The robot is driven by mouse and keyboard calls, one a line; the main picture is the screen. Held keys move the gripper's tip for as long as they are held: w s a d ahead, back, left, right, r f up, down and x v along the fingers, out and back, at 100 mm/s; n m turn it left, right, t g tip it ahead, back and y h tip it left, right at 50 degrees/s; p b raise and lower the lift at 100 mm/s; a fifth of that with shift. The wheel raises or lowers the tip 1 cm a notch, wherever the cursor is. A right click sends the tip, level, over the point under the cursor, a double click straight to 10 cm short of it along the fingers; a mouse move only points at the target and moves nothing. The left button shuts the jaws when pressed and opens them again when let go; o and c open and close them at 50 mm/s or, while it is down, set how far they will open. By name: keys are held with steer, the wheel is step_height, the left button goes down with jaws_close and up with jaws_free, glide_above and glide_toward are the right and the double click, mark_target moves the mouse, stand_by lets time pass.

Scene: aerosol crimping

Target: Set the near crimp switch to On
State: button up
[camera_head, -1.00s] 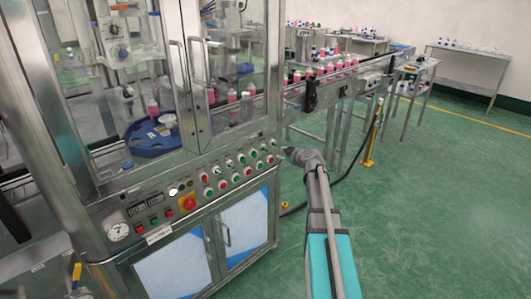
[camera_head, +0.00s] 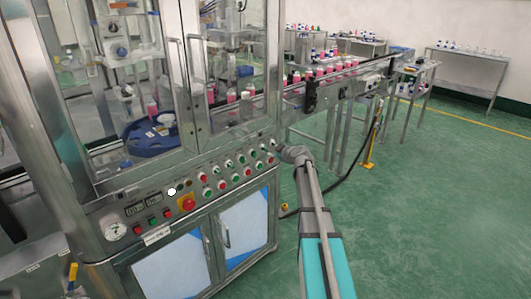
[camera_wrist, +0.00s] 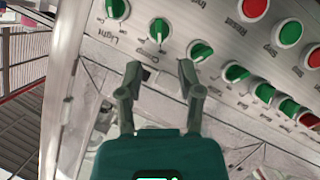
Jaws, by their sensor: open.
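The control panel (camera_head: 150,215) runs along the machine front in the head view. My gripper is at its right end there, its fingers too small to make out. In the wrist view my gripper (camera_wrist: 158,78) is open and empty, fingers apart, just below a row of green rotary switches. The labels are upside down. I cannot tell which is the near crimp switch.
A green switch (camera_wrist: 116,8) labelled Light is at the upper left. Red buttons (camera_wrist: 290,30) stand at the right. In the head view a red emergency button (camera_head: 187,203) is on the panel, and a conveyor (camera_head: 345,75) with bottles extends behind my arm. Green floor is open at right.

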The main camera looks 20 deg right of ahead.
mark_target(266, 149)
steer(key=b+x, duration=0.2)
steer(key=x, duration=0.5)
steer(key=shift+w+f, duration=0.1)
steer(key=shift+w, duration=0.25)
jaws_close()
